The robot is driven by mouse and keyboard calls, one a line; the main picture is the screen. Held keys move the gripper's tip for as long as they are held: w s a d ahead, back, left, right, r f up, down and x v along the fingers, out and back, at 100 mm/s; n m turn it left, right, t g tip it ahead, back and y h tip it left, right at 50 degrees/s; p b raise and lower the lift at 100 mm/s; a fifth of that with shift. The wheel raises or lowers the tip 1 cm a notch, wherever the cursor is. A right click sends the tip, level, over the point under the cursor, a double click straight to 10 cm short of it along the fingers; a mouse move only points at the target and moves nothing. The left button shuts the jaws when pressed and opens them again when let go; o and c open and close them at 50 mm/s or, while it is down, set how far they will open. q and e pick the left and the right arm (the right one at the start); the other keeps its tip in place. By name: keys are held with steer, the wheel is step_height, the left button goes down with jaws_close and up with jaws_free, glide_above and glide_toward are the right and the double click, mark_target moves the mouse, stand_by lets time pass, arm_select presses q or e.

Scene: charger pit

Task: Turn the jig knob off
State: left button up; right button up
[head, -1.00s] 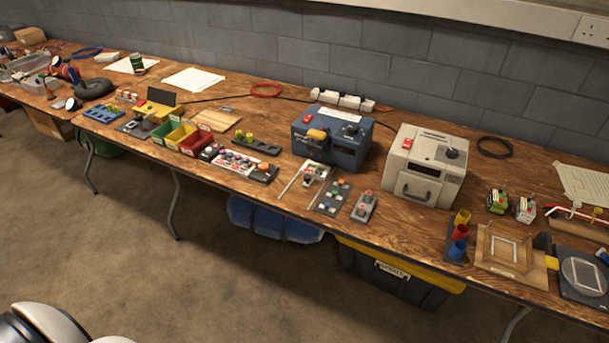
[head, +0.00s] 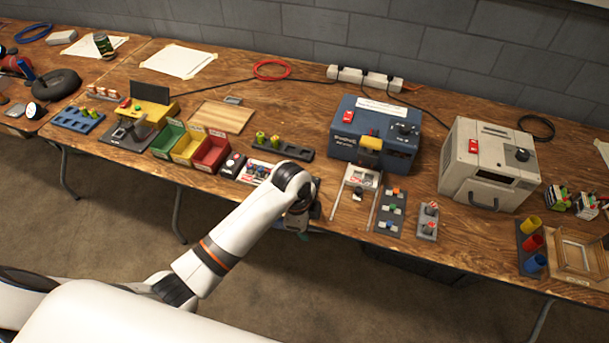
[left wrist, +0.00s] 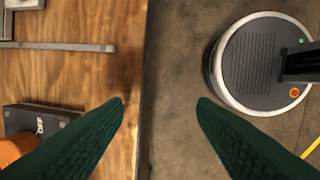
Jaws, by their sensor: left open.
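A blue box (head: 372,140) stands at the back middle of the bench with a black knob (head: 405,129) at its right and a red switch at its left. A cream box (head: 488,165) to its right also has a black knob (head: 521,155) and a red switch. I cannot tell which knob is the jig knob or how either is set. My left gripper (head: 298,222) is at the bench's front edge, short of both boxes and partly hidden by my wrist. In the left wrist view its two green fingers (left wrist: 160,103) are spread, with nothing between them.
A metal-railed slide fixture (head: 358,185), a button panel (head: 390,208) and a small grey switch box (head: 428,220) stand before the blue box. Coloured bins (head: 187,147) are left of my arm. A power strip (head: 365,78) lies behind. Floor lies beyond the bench edge (left wrist: 143,90).

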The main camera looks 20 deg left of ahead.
arm_select(q)
steer(key=w+r+m, duration=0.1)
steer(key=w, duration=0.1)
steer(key=w+r+m, duration=0.1)
steer(key=w, duration=0.1)
steer(key=w+a+r+m, duration=0.1)
steer(key=r, duration=0.1)
steer(key=shift+w+m+g+y, duration=0.3)
steer(key=shift+w+m, duration=0.1)
steer(key=w+a+r+m+y, duration=0.1)
steer(key=w+a+r+m, duration=0.35)
steer(key=w+r, duration=0.3)
steer(key=shift+m+g, duration=0.3)
steer(key=shift+m, duration=0.15)
steer(key=f, duration=0.6)
steer(key=d+f+p, duration=0.1)
steer(key=f, duration=0.2)
steer(key=shift+s+f, duration=0.2)
steer(key=shift+f, duration=0.7)
steer(key=c, duration=1)
